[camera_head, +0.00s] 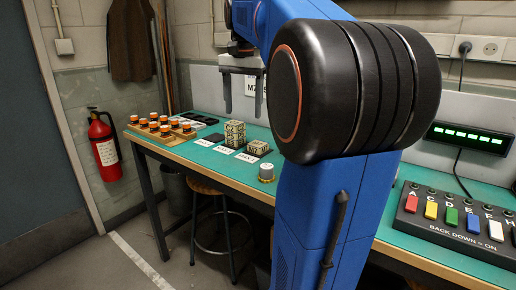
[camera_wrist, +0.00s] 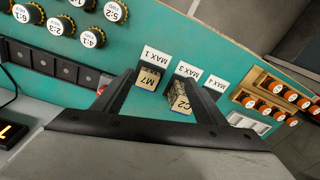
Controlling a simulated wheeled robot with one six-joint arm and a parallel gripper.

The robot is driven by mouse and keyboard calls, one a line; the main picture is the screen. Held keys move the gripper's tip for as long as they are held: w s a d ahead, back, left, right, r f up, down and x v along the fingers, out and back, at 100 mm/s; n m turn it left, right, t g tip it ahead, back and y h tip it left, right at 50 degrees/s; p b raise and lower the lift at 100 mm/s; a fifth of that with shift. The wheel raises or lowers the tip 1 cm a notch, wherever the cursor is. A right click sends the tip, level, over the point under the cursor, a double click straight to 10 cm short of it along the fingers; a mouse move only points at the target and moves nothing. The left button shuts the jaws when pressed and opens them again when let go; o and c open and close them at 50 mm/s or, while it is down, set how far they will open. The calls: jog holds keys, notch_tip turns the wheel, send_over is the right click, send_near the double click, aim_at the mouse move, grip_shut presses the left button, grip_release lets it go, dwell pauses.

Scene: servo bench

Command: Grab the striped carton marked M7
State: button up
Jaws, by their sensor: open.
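The carton marked M7 (camera_head: 258,147) is a small tan block with dark patterning on the green bench, at the right of a short row. It also shows in the wrist view, its tan face lettered upside down (camera_wrist: 149,79). A carton marked C2 (camera_head: 235,133) stands left of it in the head view and also shows in the wrist view (camera_wrist: 181,98). My gripper (camera_head: 242,103) is open and empty, fingers pointing down above and behind the cartons in the picture. In the wrist view both cartons appear between the fingers (camera_wrist: 163,82), apart from them.
White MAX cards (camera_head: 246,157) lie in front of the cartons. Orange-topped jars (camera_head: 153,127) stand in wooden racks at the left. A switch box (camera_head: 455,227) with coloured keys lies at the right. My arm hides the bench middle.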

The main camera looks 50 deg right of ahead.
jog(key=d+r+m, duration=0.3)
jog(key=d, duration=0.5)
send_over(258, 143)
jog(key=shift+g, duration=0.3)
jog(key=f, duration=1.1)
jog(key=shift+s+d+f, duration=0.1)
jog(key=shift+s+f, duration=0.2)
jog(key=shift+s, duration=0.05)
jog(key=shift+w+f, duration=0.2)
jog(key=shift+f, duration=2.5)
jog(key=shift+c, duration=0.6)
jog(key=c, duration=1)
